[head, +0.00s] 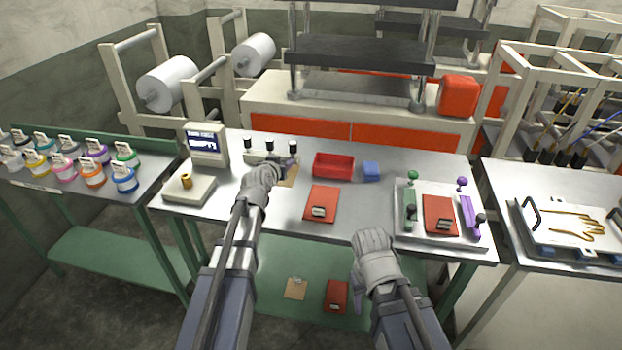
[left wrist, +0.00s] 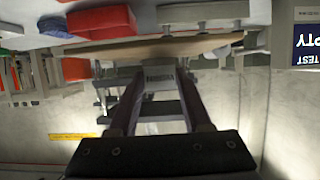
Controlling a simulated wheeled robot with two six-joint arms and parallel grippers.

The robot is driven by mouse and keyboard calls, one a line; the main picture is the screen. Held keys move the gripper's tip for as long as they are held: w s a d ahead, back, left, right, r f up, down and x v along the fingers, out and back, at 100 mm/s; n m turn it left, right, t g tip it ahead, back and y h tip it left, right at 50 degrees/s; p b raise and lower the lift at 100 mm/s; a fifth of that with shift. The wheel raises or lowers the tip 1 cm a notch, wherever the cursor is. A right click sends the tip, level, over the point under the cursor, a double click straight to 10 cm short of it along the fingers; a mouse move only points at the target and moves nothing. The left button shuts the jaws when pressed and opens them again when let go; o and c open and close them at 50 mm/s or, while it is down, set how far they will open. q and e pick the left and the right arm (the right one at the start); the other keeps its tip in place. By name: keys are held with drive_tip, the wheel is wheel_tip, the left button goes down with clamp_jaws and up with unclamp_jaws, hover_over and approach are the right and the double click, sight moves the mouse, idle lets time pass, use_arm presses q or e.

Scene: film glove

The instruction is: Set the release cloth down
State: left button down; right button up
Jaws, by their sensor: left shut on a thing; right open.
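A thin tan sheet, which I take as the release cloth (head: 292,176), shows partly behind my left gripper (head: 277,166) in the head view. In the left wrist view, the tan sheet (left wrist: 150,47) appears nearly edge-on beyond the fingers. My left gripper (left wrist: 157,78) is shut on its grey lettered grip. My arm hides part of the sheet in the head view, and I cannot tell whether it touches the table. My right gripper (head: 374,243) is open and empty at the table's front edge.
A grey plate (head: 411,239) holds another red pad and coloured handles. A tester with a display (head: 206,143) stands left. Bare tabletop (head: 400,165) lies behind the plate.

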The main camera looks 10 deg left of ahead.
sight(286, 198)
use_arm(q)
drive_tip(key=w+f+b, duration=0.1)
drive_tip(key=f+b, duration=0.1)
drive_tip(key=f, duration=0.1)
drive_tip(key=shift+w+d+b, duration=0.15)
drive_tip(key=shift+w+b, duration=0.15)
drive_tip(key=shift+w, duration=0.1)
drive_tip(key=shift+r, duration=0.1)
wheel_tip(286, 198, down, 10)
drive_tip(key=b, duration=0.9)
drive_tip(key=shift+s+b, duration=0.1)
drive_tip(key=shift+b, duration=0.2)
drive_tip(key=shift+f, duration=0.2)
drive_tip(key=shift+c, duration=1.7)
unclamp_jaws()
drive_tip(key=shift+r, duration=0.1)
drive_tip(key=shift+r, duration=0.1)
drive_tip(key=shift+r, duration=0.15)
drive_tip(key=p+v, duration=0.4)
drive_tip(key=v, duration=0.8)
drive_tip(key=shift+p, duration=0.3)
